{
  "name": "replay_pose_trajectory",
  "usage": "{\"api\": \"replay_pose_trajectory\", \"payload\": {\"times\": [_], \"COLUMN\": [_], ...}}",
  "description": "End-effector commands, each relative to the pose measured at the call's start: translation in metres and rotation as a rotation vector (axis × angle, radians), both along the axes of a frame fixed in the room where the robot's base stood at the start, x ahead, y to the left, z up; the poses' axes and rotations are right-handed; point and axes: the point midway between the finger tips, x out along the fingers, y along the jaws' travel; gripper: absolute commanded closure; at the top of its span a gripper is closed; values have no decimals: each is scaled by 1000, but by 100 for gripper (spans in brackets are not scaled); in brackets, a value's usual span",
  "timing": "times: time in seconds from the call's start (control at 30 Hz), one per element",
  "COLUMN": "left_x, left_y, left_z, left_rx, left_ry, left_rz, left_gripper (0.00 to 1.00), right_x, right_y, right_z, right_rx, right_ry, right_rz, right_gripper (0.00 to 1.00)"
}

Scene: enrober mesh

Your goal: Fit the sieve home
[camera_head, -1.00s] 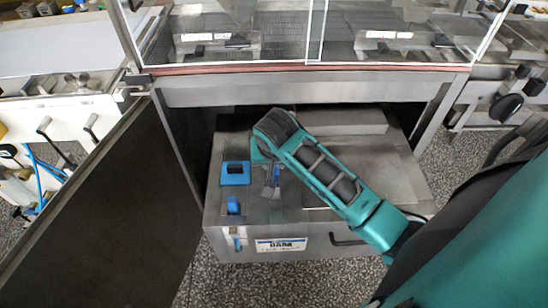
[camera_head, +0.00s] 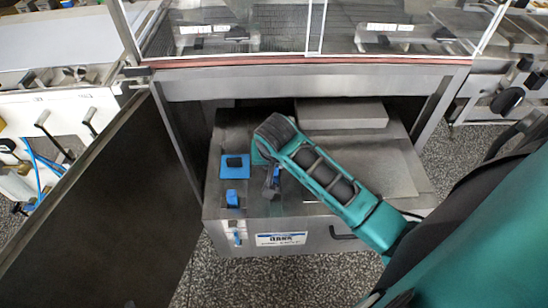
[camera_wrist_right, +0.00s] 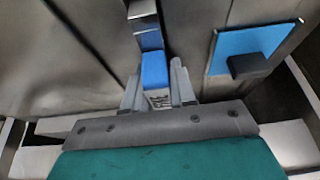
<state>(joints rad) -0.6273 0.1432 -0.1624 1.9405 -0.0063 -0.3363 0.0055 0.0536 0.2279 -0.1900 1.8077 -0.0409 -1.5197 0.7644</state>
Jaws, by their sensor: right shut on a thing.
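My right gripper (camera_head: 271,183) points down over the left part of the steel tank's top (camera_head: 290,207). In the right wrist view its fingers (camera_wrist_right: 158,92) are shut on a blue handle (camera_wrist_right: 155,68), with a shiny metal part beyond it. I cannot tell from these views whether a sieve mesh hangs under this handle; most of it is hidden by the gripper in the head view. A blue square plate (camera_head: 235,172) with a dark block on it lies just left of the gripper; it also shows in the right wrist view (camera_wrist_right: 232,42). My left gripper is not in view.
A small blue block (camera_head: 232,198) sits near the tank's front left edge. A raised grey box (camera_head: 342,114) stands at the tank's back. The open door (camera_head: 105,205) is on the left, and the machine's frame (camera_head: 310,87) overhangs behind the tank.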

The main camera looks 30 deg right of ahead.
Motion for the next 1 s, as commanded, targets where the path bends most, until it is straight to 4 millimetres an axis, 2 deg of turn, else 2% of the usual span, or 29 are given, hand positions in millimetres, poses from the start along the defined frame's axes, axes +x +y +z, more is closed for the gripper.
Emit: {"api": "replay_pose_trajectory", "payload": {"times": [0.03,0.67,0.7,1.0], "left_x": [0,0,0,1], "left_y": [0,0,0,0], "left_z": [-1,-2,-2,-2], "left_rx": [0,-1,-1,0], "left_ry": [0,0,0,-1], "left_rz": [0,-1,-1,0], "left_gripper": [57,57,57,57], "right_x": [-3,-6,-6,-6], "right_y": [1,4,4,3], "right_z": [-8,-13,-13,-13], "right_rx": [4,11,11,7], "right_ry": [15,22,22,25], "right_rz": [-1,2,2,2], "right_gripper": [100,100,71,45]}}
